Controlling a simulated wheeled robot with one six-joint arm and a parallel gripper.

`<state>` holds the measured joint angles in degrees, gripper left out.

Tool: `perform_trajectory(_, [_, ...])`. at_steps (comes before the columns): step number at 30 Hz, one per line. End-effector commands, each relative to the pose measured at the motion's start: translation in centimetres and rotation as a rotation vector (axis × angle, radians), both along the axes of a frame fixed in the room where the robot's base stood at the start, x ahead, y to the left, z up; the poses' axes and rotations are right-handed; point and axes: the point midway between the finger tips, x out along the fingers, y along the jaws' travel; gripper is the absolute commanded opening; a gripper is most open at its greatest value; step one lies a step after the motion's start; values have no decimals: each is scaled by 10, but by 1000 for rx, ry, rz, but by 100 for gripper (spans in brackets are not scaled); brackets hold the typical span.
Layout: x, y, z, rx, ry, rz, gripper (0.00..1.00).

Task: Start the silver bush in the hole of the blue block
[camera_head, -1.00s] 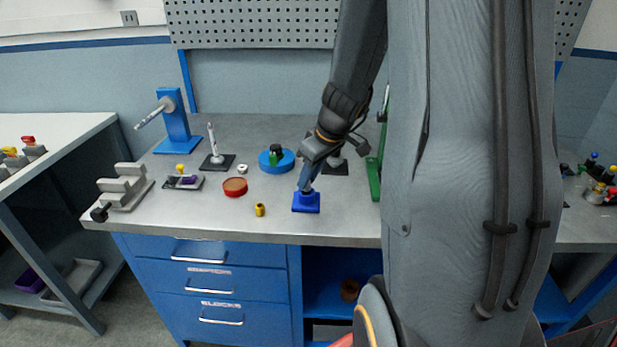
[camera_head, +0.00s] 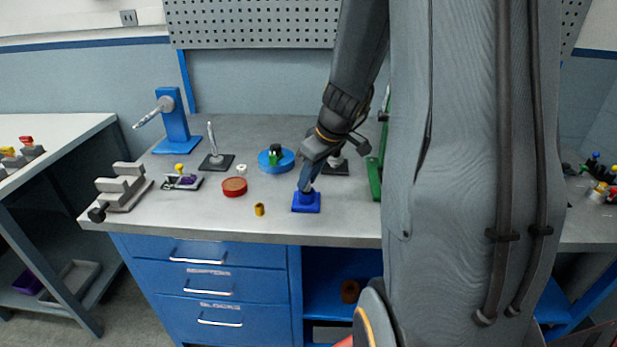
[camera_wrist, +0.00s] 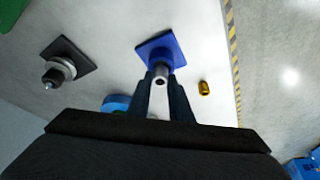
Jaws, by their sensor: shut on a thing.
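The blue block (camera_head: 306,203) sits on the bench near its front edge; it also shows in the wrist view (camera_wrist: 158,47). My gripper (camera_head: 306,187) is right above the block, pointing down. In the wrist view its two fingers (camera_wrist: 160,80) are shut on the silver bush (camera_wrist: 160,74), a small grey ring with a dark bore. The bush overlaps the block in that view. The hole of the block is hidden behind the bush and fingers, so I cannot tell whether the bush has entered it.
A small yellow bush (camera_head: 259,209) stands left of the block. A red round dish (camera_head: 234,187), a blue round dish (camera_head: 277,161) and a black base with a post (camera_head: 335,168) are nearby. A green frame (camera_head: 374,178) stands to the right. The front bench edge is close.

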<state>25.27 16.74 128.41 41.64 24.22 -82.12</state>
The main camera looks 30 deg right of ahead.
Motion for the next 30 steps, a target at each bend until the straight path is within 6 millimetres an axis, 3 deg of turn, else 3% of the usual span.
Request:
perform_trajectory(26, [0, 0, -17, -1, 0, 0, 0])
perform_trajectory(27, [0, 0, -16, -1, 0, 0, 24])
perform_trajectory(30, [0, 0, -16, 0, 1, 0, 39])
